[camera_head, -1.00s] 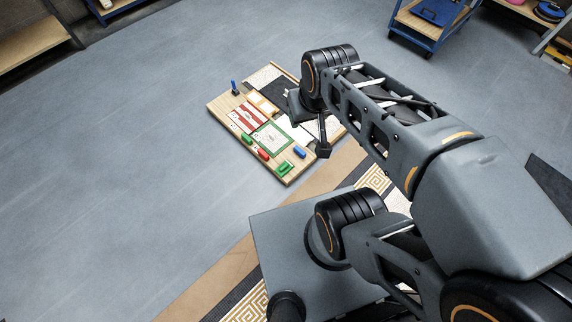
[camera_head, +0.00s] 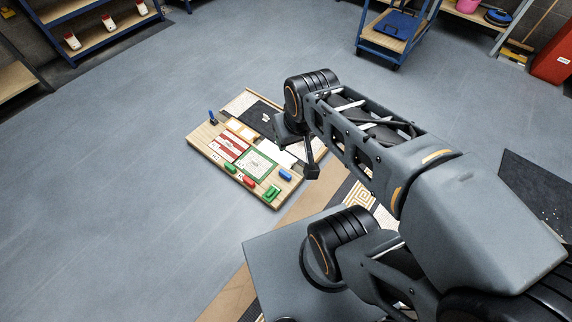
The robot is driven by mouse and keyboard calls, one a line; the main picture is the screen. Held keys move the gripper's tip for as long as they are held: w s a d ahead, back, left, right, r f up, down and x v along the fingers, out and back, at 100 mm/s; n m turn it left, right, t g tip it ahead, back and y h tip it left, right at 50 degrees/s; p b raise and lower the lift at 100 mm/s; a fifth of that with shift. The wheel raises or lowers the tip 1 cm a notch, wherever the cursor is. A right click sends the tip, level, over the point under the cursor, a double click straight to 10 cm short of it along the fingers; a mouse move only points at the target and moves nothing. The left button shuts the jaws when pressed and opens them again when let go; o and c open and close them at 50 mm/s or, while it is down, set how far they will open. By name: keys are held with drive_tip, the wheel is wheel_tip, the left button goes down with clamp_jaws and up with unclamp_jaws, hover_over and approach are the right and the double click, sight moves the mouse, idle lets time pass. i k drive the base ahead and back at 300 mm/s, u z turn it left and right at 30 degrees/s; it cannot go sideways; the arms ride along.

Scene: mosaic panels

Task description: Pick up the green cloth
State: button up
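A wooden board (camera_head: 207,150) with mosaic panels lies low ahead of me. A larger green item (camera_head: 271,192) is at its near edge, and a smaller green item (camera_head: 230,168) lies further left. Both are too small for me to tell which, if either, is the cloth. A green-framed white panel (camera_head: 256,164) lies between them and the board's middle. My gripper (camera_head: 311,172) hangs over the board's right side, right of the green items and apart from them in the picture. Its fingers are too small and dark to show whether they are open. My arm hides the board's right part.
A red item (camera_head: 248,181) and a blue item (camera_head: 285,174) lie near the green ones. A blue upright item (camera_head: 212,117) stands at the board's left corner. A blue trolley (camera_head: 395,45) and blue shelves (camera_head: 90,30) stand behind. The grey floor at left is clear.

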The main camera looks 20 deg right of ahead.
sight(270, 195)
drive_tip(key=k, duration=0.35)
drive_tip(key=u, duration=1.05)
drive_tip(key=i, duration=0.85)
drive_tip(key=z, duration=0.6)
drive_tip(key=i, duration=0.45)
drive_tip(key=z, duration=0.4)
